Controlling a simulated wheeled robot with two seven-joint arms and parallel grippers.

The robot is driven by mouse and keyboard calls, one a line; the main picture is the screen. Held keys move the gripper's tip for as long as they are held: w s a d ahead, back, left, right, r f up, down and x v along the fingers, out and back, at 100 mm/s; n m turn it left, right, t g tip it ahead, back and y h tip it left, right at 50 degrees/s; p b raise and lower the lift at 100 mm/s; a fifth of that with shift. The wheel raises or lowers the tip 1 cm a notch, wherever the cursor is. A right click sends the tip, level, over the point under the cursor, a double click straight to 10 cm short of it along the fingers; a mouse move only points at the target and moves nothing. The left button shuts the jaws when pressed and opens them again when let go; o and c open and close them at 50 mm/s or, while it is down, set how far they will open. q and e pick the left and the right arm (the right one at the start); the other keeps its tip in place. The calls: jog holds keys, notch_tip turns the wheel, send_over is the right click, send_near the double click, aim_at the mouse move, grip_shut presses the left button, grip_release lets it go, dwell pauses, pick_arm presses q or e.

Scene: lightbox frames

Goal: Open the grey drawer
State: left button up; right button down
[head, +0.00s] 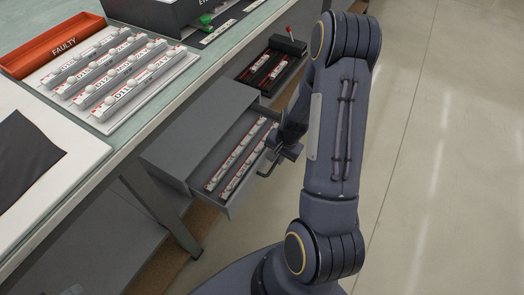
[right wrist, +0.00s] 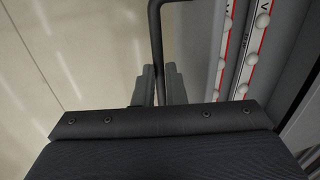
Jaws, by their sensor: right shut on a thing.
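The grey drawer (head: 226,198) stands pulled out from its grey cabinet (head: 198,125) under the table, and rows of light modules with white bulbs show inside. Its dark bar handle (head: 265,172) is on the drawer's front. My right gripper (head: 284,152) is at the handle, partly hidden by my arm in the head view. In the right wrist view my right gripper (right wrist: 157,88) is shut with the handle bar (right wrist: 156,45) between its fingers. The drawer's light strips (right wrist: 258,45) show to the right there. My left gripper is not in view.
On the table (head: 150,113) are a white tray of labelled light modules (head: 118,75), an orange FAULTY bin (head: 50,47) and a black box (head: 165,12). A black tray with a red-tipped lever (head: 291,42) stands beyond the drawer. Open floor (head: 440,150) lies to the right.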

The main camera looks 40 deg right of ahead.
jog(key=shift+s+d+b, duration=0.15)
jog(key=shift+s+d, duration=0.15)
jog(key=shift+s, duration=0.45)
jog(key=shift+s+d+b, duration=0.2)
jog(key=shift+s+d, duration=0.1)
jog(key=shift+s, duration=0.4)
jog(key=shift+s+d+b, duration=0.15)
jog(key=shift+s+d, duration=0.15)
jog(key=shift+s, duration=0.45)
jog(key=c, duration=1.5)
grip_release()
jog(key=r+p, duration=0.1)
jog(key=r, duration=0.1)
jog(key=s+r+p, duration=0.1)
jog(key=r, duration=0.4)
jog(key=shift+s+d+r+p, duration=0.15)
jog(key=shift+d+r+p, duration=0.15)
jog(key=shift+r+p, duration=0.1)
jog(key=shift+f, duration=0.1)
